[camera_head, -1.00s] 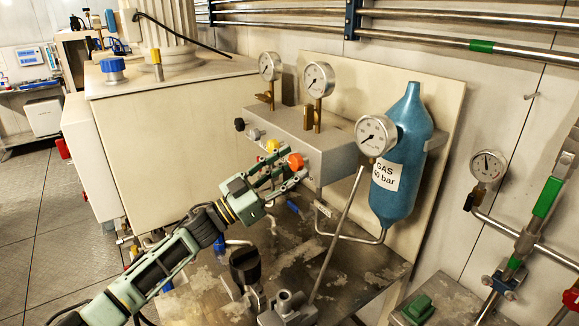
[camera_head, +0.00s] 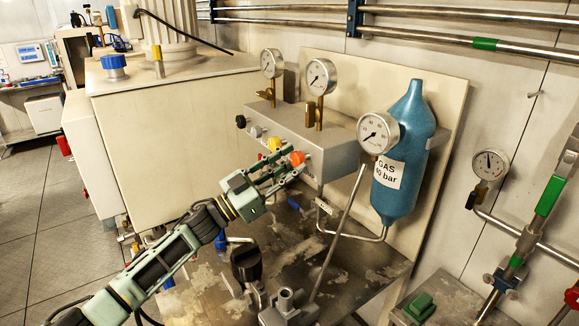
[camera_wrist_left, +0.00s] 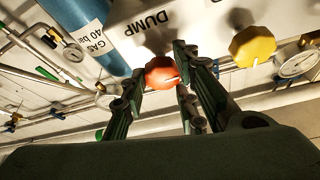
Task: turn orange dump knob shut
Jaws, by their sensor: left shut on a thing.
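The orange dump knob (camera_head: 297,159) is on the front of the grey manifold block (camera_head: 300,140), beside the yellow knob (camera_head: 274,144). In the left wrist view the orange knob (camera_wrist_left: 162,73) sits between the fingers under the printed word DUMP, with a white mark on its lower right side. My left gripper (camera_head: 290,170) is shut on the orange knob, a finger on each side of it. The yellow knob (camera_wrist_left: 252,46) is apart from the fingers on the right in the wrist view. My right gripper is in neither view.
A blue gas bottle (camera_head: 403,150) and a pressure gauge (camera_head: 377,133) stand right of the knob. A slanted metal pipe (camera_head: 338,235) and a black knob (camera_head: 246,262) rise near my left arm. Black and grey knobs (camera_head: 255,131) are left of the yellow one.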

